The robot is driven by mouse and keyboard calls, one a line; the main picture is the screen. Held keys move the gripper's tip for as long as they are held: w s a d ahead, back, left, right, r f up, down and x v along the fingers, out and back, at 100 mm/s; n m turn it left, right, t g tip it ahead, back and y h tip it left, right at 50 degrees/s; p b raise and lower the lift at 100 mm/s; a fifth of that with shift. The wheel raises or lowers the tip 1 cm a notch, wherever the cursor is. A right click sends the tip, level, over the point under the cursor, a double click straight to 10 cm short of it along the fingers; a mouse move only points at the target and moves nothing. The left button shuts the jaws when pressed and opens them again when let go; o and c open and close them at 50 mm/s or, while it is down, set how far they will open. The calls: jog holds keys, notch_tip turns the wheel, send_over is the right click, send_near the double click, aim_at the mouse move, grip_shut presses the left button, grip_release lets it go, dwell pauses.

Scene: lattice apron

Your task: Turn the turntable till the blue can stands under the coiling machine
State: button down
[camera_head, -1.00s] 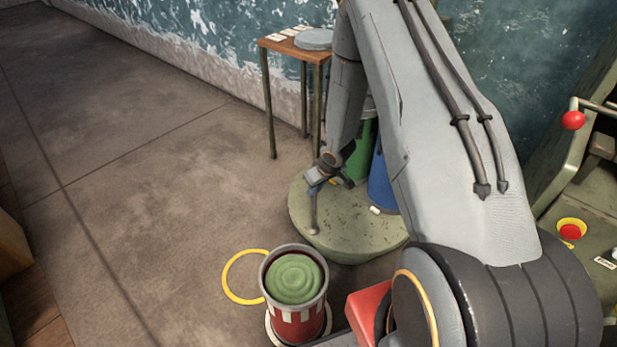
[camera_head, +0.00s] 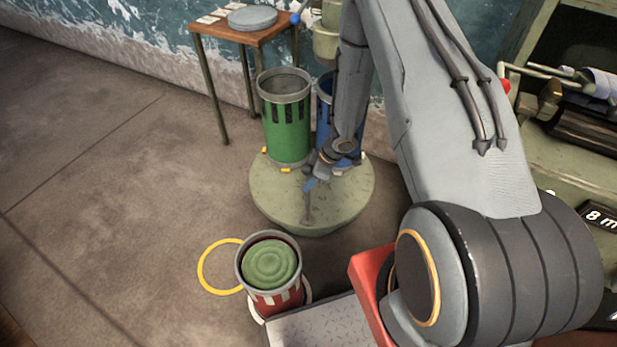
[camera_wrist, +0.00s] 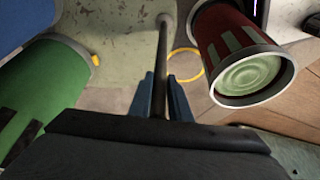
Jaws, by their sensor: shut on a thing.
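The round olive turntable (camera_head: 265,200) stands on the floor with a green can (camera_head: 288,135) and a blue can (camera_head: 324,95) at its back. My arm covers part of the blue can. An upright metal post (camera_head: 307,207) rises near the turntable's front. My gripper (camera_head: 311,184) is shut on this post; the wrist view shows the post (camera_wrist: 163,50) between its blue fingers (camera_wrist: 160,98). The green can also shows there at the left (camera_wrist: 45,85). An olive machine part (camera_head: 326,42), perhaps the coiling machine, shows behind the cans, mostly hidden by my arm.
A red-and-white can with green coiled contents (camera_head: 268,265) stands in front of the turntable, beside a yellow floor ring (camera_head: 203,275). A small wooden table (camera_head: 262,37) stands at the back wall. An olive machine (camera_head: 575,165) fills the right. The left floor is clear.

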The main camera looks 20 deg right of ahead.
jog(key=d, duration=0.8)
jog(key=shift+s+d+r+n, duration=0.25)
jog(key=shift+s+d+n, duration=0.15)
jog(key=c, duration=1.6)
grip_release()
jog(key=shift+c, duration=0.2)
jog(key=shift+s+f, duration=0.1)
jog(key=v, duration=0.8)
jog(key=shift+f, duration=0.1)
